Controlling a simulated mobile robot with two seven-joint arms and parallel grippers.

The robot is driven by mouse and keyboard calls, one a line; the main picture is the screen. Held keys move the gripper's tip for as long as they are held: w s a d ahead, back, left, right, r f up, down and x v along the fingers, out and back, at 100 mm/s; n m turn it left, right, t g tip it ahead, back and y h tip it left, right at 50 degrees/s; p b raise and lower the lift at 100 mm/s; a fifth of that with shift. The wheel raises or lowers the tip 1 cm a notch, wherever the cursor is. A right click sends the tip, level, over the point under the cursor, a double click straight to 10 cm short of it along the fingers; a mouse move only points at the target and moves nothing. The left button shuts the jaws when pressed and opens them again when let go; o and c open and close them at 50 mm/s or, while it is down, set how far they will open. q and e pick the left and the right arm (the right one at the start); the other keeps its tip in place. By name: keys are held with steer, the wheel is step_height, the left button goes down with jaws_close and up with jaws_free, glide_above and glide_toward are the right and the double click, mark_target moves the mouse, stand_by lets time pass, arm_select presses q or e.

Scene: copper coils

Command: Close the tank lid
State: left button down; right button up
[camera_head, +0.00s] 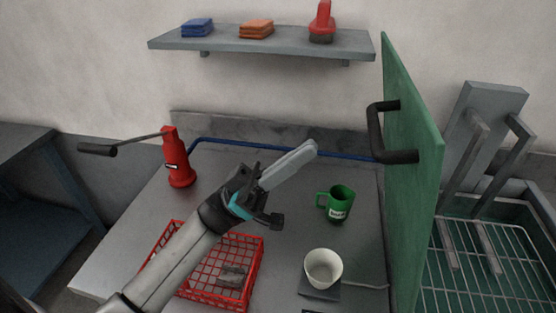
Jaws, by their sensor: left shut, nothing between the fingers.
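The tank lid is a flat green panel (410,160) that stands upright, open, along the left side of the tank (536,212) at the right. A dark bar handle (376,132) sticks out from the lid's left face. My left gripper (309,151) reaches in from the lower left over the worktop. Its fingers are shut with nothing between them and point up and right toward the handle, with a visible gap in the picture. My right gripper is not in view.
A wire rack (490,265) lies in the tank, with a grey hooked frame (485,120) behind. A shelf (280,42) hangs above.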

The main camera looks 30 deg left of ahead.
arm_select(q)
steer(key=shift+w+d+r+p, duration=0.15)
steer(key=shift+w+d+r, duration=0.15)
steer(key=shift+d, duration=0.6)
steer(key=shift+w+d+r+p, duration=0.2)
steer(key=shift+d+r, duration=0.1)
steer(key=shift+d, duration=0.6)
steer(key=shift+w+d+r+p, duration=0.15)
steer(key=shift+w+d+r, duration=0.15)
steer(key=shift+d, duration=0.6)
